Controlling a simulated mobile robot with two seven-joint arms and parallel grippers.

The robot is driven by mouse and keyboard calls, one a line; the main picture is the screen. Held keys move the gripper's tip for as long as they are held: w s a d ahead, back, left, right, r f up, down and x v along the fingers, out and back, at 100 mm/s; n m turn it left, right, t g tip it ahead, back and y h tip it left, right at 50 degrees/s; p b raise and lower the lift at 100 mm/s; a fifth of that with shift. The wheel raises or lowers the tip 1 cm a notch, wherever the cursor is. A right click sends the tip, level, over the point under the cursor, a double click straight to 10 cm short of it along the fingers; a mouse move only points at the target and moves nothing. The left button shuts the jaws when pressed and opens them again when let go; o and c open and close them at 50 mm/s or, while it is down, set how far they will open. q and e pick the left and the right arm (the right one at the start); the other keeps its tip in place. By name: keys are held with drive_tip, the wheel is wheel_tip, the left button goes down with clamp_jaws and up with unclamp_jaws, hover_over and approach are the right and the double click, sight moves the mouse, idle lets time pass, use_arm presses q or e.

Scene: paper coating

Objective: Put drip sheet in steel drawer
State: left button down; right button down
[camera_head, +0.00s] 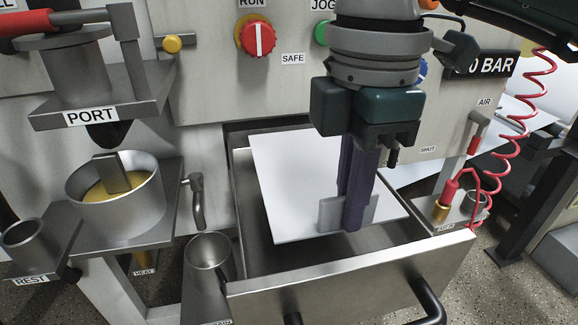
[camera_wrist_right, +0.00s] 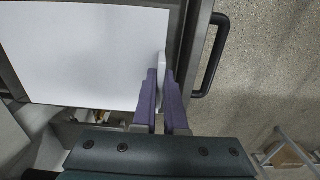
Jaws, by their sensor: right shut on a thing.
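The white drip sheet (camera_head: 300,180) is inside the outline of the open steel drawer (camera_head: 350,275), tilted in the head view. I cannot tell whether it touches the drawer floor. My right gripper (camera_head: 357,215) points down over the drawer, its purple fingers shut on a grey tab at the sheet's near edge. In the right wrist view the sheet (camera_wrist_right: 85,50) fills the upper left, and the fingers (camera_wrist_right: 163,95) close on the tab beside the drawer's front wall. My left gripper is not in view.
The drawer's black handle (camera_head: 430,302) sticks out in front. A steel cup (camera_head: 210,255) stands just left of the drawer. A pot of yellow liquid (camera_head: 115,205) sits on a shelf further left. A red coiled hose (camera_head: 515,120) hangs at the right.

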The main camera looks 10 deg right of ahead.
drive_tip(key=shift+s+f, duration=0.2)
drive_tip(key=shift+f, duration=1.05)
wheel_tip(320, 180, down, 4)
drive_tip(key=shift+f+b, duration=0.1)
drive_tip(key=shift+b, duration=0.75)
drive_tip(key=shift+w, duration=0.1)
drive_tip(key=c, duration=1.2)
unclamp_jaws()
drive_tip(key=shift+c, duration=0.2)
